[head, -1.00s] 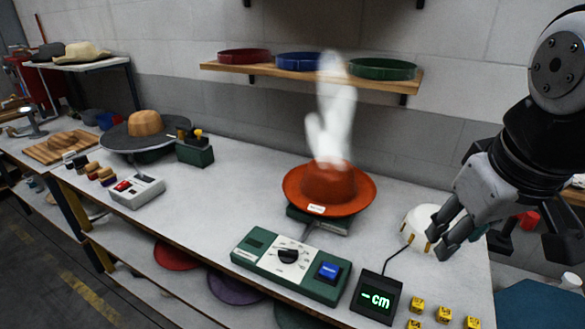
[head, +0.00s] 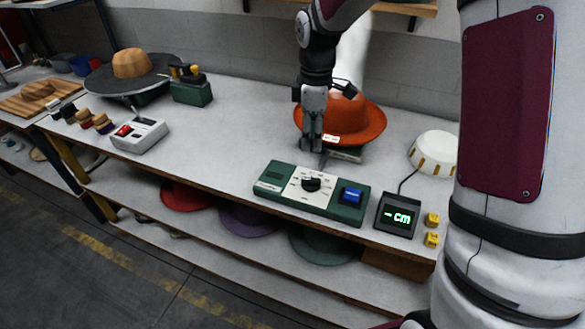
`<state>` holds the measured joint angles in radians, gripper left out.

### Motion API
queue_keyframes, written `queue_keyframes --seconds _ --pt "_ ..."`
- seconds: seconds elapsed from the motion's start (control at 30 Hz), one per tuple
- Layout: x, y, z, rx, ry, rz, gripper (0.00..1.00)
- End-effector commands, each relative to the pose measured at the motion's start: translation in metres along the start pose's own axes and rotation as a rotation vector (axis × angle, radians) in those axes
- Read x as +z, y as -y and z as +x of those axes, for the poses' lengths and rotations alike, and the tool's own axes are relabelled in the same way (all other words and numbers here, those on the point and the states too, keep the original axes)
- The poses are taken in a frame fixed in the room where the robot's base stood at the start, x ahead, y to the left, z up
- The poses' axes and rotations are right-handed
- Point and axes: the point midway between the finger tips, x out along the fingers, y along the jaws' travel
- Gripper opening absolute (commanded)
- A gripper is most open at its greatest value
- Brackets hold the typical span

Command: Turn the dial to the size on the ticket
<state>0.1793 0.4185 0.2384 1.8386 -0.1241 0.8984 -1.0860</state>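The black dial (head: 312,184) sits on the pale plate in the middle of the green control box (head: 276,177), near the bench's front edge. A blue button (head: 352,196) is on the box's right end. The orange hat (head: 368,118) rests on a green base behind the box, with a small white ticket (head: 331,139) on its brim; its writing is too small to read. My gripper (head: 312,147) points down above and behind the dial, in front of the hat's left side, apart from the dial. Its fingers overlap from this angle, so its opening is unclear.
A display (head: 398,215) reading "- cm" stands right of the box, with yellow blocks (head: 432,219) beside it. A white round piece (head: 434,152) is behind them. A grey device (head: 139,134) is at the left. The bench between is clear.

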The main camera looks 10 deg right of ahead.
Motion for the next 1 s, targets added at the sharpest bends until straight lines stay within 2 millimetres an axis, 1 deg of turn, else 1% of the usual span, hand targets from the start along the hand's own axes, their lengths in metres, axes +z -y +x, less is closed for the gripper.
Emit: queue_keyframes --seconds 0.13,0.23,0.5,0.7,0.83,1.0 --pt "0.000 0.000 0.011 -0.004 0.000 -0.005 0.35" --pt "0.000 0.000 0.026 -0.005 0.000 -0.004 0.35" --pt "0.000 0.001 0.079 -0.005 0.001 -0.003 0.35" --pt "0.000 0.001 0.113 -0.005 0.001 -0.003 0.35" --pt "0.000 0.000 0.128 -0.003 0.000 -0.002 0.35" --pt "0.000 0.000 0.137 -0.001 0.000 -0.002 0.35"
